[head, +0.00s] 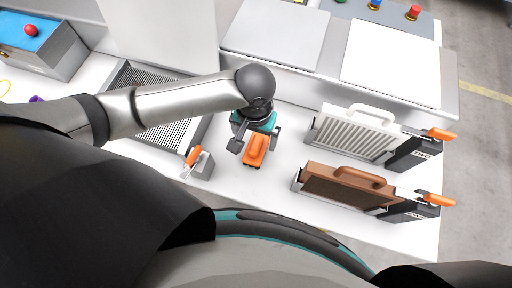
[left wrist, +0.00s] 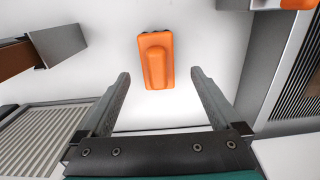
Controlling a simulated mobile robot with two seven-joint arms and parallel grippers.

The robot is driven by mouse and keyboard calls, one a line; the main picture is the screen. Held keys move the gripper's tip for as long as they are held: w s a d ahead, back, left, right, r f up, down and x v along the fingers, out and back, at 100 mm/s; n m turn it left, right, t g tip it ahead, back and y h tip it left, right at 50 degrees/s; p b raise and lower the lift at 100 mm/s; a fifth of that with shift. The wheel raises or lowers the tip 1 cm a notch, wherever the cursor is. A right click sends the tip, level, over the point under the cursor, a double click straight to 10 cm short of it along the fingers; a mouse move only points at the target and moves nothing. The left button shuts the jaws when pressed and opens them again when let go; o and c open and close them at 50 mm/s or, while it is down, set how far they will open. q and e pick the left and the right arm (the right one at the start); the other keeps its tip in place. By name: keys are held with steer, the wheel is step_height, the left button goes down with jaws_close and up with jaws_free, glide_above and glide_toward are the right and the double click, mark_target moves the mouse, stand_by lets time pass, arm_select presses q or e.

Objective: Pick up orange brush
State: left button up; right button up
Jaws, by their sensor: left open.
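The orange brush (head: 256,150) lies on the white table, just in front of my left gripper (head: 254,143) in the head view. It is a small block with a raised ridge-like handle. In the left wrist view the brush (left wrist: 156,60) lies beyond the fingertips of the left gripper (left wrist: 160,74), roughly centred between them. The left gripper is open and empty, with its fingers spread wider than the brush. I cannot tell its exact height above the table. My right gripper is not in view.
A grey block with an orange handle (head: 192,157) stands left of the brush. A white ribbed panel (head: 352,136) and a brown panel (head: 345,187) stand in holders to the right. A dark ribbed tray (head: 150,77) is at the left. Bare table (head: 240,195) lies in front.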

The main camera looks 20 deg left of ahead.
mark_target(256, 144)
arm_select(q)
step_height(256, 144, down, 4)
steer(key=shift+d+r+b, duration=0.1)
steer(key=shift+d+b, duration=0.05)
steer(key=shift+b, duration=0.25)
steer(key=shift+r, duration=0.1)
jaws_close()
stand_by(0.5)
step_height(256, 144, up, 20)
steer(key=p, duration=0.5)
